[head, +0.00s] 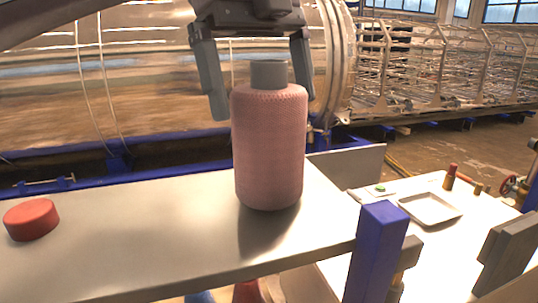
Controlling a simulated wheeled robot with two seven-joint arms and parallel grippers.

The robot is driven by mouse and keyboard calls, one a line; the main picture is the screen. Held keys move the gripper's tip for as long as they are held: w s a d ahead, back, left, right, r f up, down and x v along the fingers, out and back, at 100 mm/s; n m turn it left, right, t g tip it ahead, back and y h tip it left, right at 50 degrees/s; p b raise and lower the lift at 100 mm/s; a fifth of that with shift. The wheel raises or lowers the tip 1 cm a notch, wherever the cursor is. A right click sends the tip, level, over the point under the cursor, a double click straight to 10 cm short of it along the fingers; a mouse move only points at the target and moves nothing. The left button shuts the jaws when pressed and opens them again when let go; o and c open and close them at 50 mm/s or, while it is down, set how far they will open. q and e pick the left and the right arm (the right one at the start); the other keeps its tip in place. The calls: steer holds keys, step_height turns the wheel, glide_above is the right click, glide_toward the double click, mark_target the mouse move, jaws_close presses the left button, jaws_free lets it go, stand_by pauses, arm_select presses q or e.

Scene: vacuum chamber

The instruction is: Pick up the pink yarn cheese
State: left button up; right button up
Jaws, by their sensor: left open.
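A pink, knit-textured, bottle-shaped thing (269,150) with a grey cap (269,74) stands upright on a light table (140,235). It is the only pink yarn-like thing in view, though it looks like a bottle rather than a cheese. My left gripper (263,108) is above it and open, pointing down. One finger is on each side of the grey cap, with the tips near the pink shoulders. I cannot tell whether they touch it.
A red round disc (31,219) lies at the table's left. A blue post (376,248) stands at the table's right end. A large metal chamber (110,90) fills the back.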

arm_select(q)
steer(key=shift+w+d+f, duration=0.1)
steer(key=shift+d+f, duration=0.1)
steer(key=shift+f, duration=0.85)
steer(key=shift+s, duration=0.2)
